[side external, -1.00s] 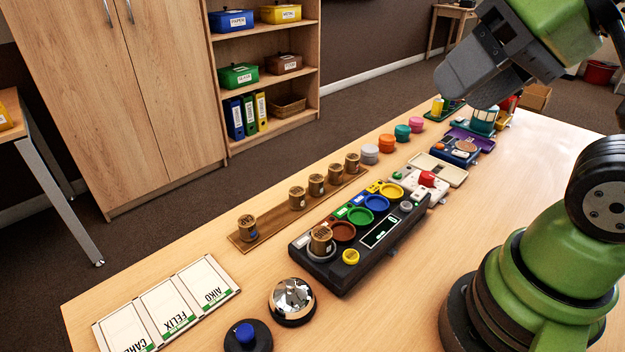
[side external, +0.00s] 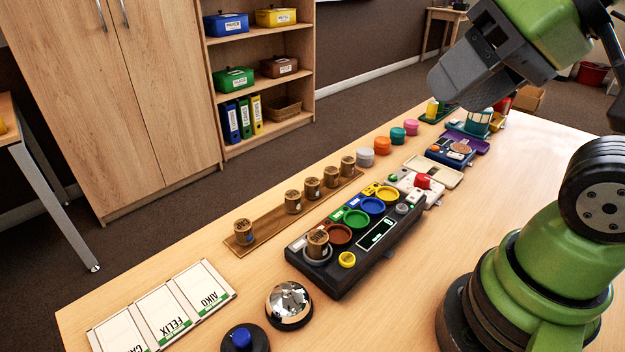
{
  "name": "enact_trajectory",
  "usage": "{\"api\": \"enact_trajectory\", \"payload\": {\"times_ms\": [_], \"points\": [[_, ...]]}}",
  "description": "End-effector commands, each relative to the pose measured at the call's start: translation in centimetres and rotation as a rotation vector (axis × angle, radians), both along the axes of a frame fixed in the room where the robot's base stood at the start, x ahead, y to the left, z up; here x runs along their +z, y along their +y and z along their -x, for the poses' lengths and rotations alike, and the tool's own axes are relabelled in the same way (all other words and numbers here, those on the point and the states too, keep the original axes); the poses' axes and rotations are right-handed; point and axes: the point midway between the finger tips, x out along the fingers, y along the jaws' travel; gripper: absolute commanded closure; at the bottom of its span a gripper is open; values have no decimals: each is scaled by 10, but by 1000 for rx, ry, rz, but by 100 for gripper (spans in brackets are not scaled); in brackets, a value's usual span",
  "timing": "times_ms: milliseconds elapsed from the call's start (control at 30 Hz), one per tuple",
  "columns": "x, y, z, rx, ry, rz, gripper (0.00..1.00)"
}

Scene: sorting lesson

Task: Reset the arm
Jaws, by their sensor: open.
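My gripper (side external: 452,88) is raised at the upper right, above the far part of the table and clear of everything on it. Its jaws are open and I see nothing between them. It points down and to the left. My arm stands at the right side of the wooden table (side external: 400,325).
A black sorting device (side external: 330,283) with coloured rings holds one wooden cylinder (side external: 317,243). Several more cylinders stand on a wooden strip (side external: 268,229). A bell (side external: 288,303), a blue button (side external: 242,338) and name cards (side external: 165,310) lie in front. The table's right front is bare.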

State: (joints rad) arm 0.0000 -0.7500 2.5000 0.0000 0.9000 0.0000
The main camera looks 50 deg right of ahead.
Motion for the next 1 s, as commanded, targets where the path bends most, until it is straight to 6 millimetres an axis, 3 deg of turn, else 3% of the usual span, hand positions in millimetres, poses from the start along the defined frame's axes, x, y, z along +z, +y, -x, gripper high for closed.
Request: {"api": "enact_trajectory", "payload": {"times_ms": [1000], "points": [[0,0,0,0,0,0,52]]}}
